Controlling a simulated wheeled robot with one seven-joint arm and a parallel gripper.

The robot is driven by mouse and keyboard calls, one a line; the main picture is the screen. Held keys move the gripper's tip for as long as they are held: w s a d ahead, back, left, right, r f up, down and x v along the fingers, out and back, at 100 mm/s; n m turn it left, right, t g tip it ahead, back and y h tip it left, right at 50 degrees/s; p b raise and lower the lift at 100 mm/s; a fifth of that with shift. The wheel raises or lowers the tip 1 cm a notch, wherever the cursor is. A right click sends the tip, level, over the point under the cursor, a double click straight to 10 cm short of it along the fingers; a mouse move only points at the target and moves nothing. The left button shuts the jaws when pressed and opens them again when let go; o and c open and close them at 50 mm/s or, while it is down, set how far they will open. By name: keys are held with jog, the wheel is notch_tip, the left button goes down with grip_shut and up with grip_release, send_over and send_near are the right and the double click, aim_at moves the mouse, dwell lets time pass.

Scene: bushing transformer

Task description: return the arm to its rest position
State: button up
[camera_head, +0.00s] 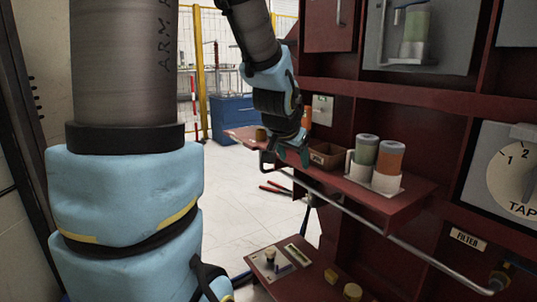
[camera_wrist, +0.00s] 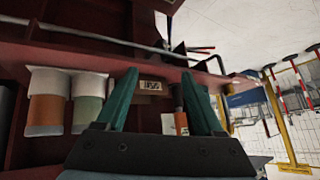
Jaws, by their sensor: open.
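My gripper (camera_head: 292,157) hangs in front of the red shelf, at the end of my blue-sleeved arm. In the wrist view my gripper (camera_wrist: 166,100) shows two green fingers spread apart with nothing between them. It is open and empty. The shelf (camera_head: 408,203) behind it carries a small brown box and two jars. A large near part of my arm fills the left of the head view and hides what lies behind it.
A green jar (camera_head: 366,149) and an orange jar (camera_head: 389,157) stand in white holders right of my gripper. A small brown box (camera_head: 327,156) sits closer. A metal rail (camera_head: 400,243) runs along the shelf front. A lower shelf (camera_head: 305,277) holds small parts. White floor (camera_head: 235,190) is open at left.

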jog(key=s+a+f+n+g+y, duration=0.3)
jog(key=s+a+f+n+g, duration=0.3)
jog(key=s+a+f, duration=0.6)
notch_tip(320, 180, up, 23)
jog(key=s+a+p, duration=0.1)
jog(key=p, duration=1.9)
jog(key=shift+s+p, duration=0.3)
jog(key=shift+s, duration=0.05)
jog(key=shift+f, duration=0.1)
